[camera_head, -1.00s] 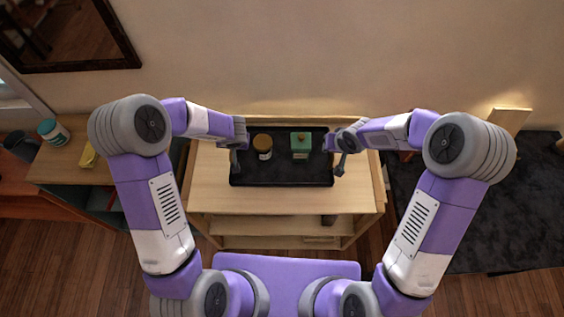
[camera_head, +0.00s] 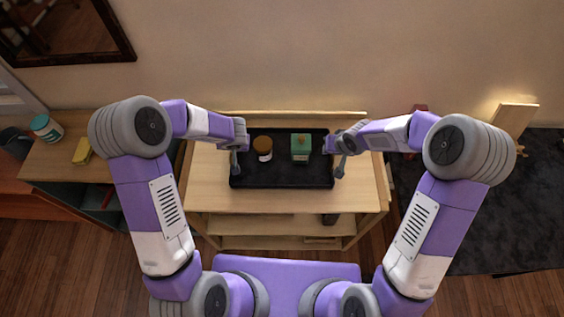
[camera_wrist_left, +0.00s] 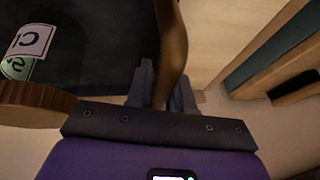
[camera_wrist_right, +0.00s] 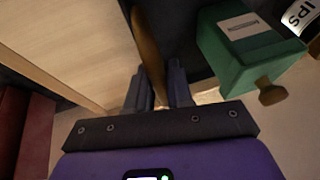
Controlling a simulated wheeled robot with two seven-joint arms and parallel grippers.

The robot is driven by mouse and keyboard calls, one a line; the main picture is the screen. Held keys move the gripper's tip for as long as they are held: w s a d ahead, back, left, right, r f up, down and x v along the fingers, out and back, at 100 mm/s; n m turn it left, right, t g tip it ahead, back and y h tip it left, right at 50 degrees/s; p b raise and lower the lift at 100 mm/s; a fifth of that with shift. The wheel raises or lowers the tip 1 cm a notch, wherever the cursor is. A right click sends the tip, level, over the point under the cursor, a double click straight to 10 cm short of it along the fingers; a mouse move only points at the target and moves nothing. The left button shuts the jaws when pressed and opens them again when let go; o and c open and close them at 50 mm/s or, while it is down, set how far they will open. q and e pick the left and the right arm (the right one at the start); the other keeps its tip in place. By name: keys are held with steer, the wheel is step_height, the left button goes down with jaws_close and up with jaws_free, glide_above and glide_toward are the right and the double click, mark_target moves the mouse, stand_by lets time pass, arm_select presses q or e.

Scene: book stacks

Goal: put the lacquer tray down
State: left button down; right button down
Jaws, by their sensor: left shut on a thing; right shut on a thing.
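The black lacquer tray (camera_head: 282,176) is level over the light wooden shelf unit (camera_head: 210,200). I cannot tell whether a gap is left beneath it. A jar with a brown lid (camera_head: 263,147) and a green canister (camera_head: 301,148) stand upright on it. My left gripper (camera_head: 238,160) is shut on the tray's left end, and my right gripper (camera_head: 340,162) on its right end. In the left wrist view the tray's brown rim (camera_wrist_left: 172,45) runs between the fingers. The right wrist view also shows the rim (camera_wrist_right: 148,45) between the fingers, with the green canister beside it.
The shelf top is bare in front of the tray and at both sides. A raised back edge (camera_head: 300,116) and the wall stand behind. A left side shelf (camera_head: 55,165) carries a teal-labelled jar (camera_head: 46,127) and a yellow thing (camera_head: 80,150). A dark rug (camera_head: 490,220) lies at right.

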arm_select(q)
steer(key=shift+f+b, duration=0.4)
steer(key=shift+f, duration=0.15)
arm_select(e)
steer(key=shift+f, duration=0.5)
arm_select(q)
steer(key=c, duration=1)
jaws_free()
arm_select(e)
steer(key=c, duration=1)
jaws_free()
arm_select(q)
steer(key=shift+r, duration=0.1)
arm_select(e)
steer(key=shift+r, duration=0.15)
arm_select(q)
steer(key=v, duration=1.2)
arm_select(e)
steer(key=v, duration=1.2)
